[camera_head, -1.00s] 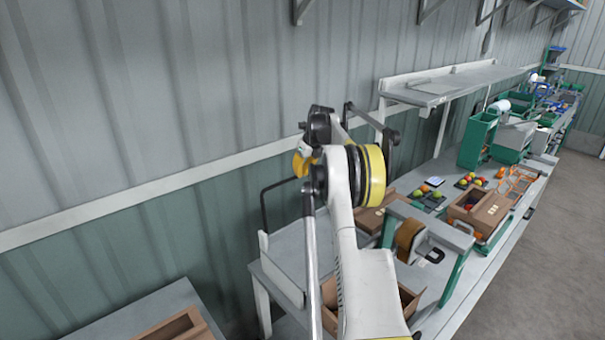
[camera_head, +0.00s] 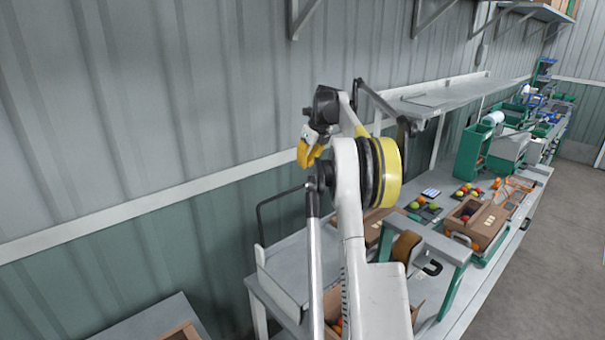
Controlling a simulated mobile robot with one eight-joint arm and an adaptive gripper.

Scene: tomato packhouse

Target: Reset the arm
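My arm (camera_head: 362,225) stands raised in the middle of the head view, with a white link, a yellow-capped joint (camera_head: 388,172) and a thin rod beside it. Its far end folds away behind that joint, showing black parts and a yellow part (camera_head: 309,152). The fingers of my gripper cannot be made out among these parts. No held object can be seen there. The arm hides part of the bench (camera_head: 290,258) behind it.
A grey wall shelf (camera_head: 450,98) overhangs the bench behind the arm. A cardboard box (camera_head: 474,222) with produce and small produce trays stand on the bench to the right. A partly hidden carton stands low behind my arm. Open floor (camera_head: 560,220) lies at far right.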

